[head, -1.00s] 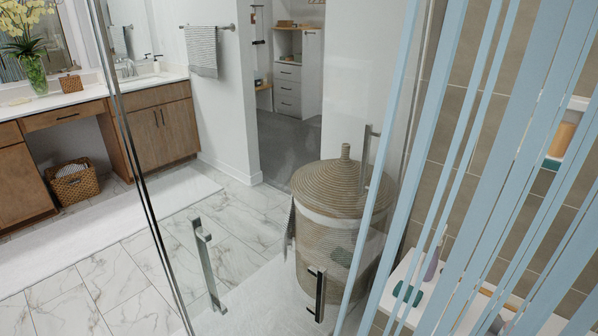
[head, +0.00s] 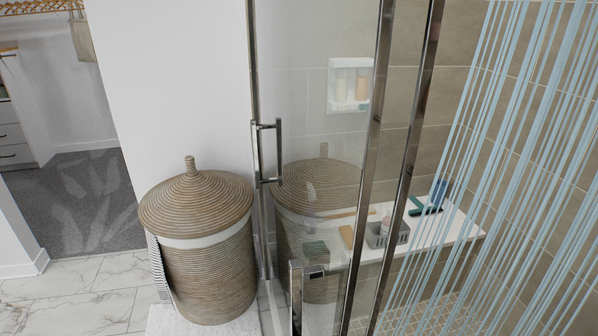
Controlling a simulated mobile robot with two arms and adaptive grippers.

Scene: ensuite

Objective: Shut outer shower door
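A clear glass shower door panel (head: 305,110) in a metal frame stands at the middle of the head view. A vertical metal handle (head: 279,152) is fixed near its left edge. A second metal handle (head: 296,298) shows lower down, in front of the glass. Two thick metal uprights (head: 408,165) run to the right of the panel. Right of them I see straight into the tiled shower. I cannot tell which panel is the outer door or exactly where the panels overlap. Neither of my grippers is in view.
A lidded woven basket (head: 205,255) stands on a white mat (head: 195,325) left of the glass, with its reflection in the panel. A white bench (head: 445,235) holding toiletries is inside the shower. Light-blue strands (head: 500,150) hang at the right. Marble floor (head: 90,300) is clear at lower left.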

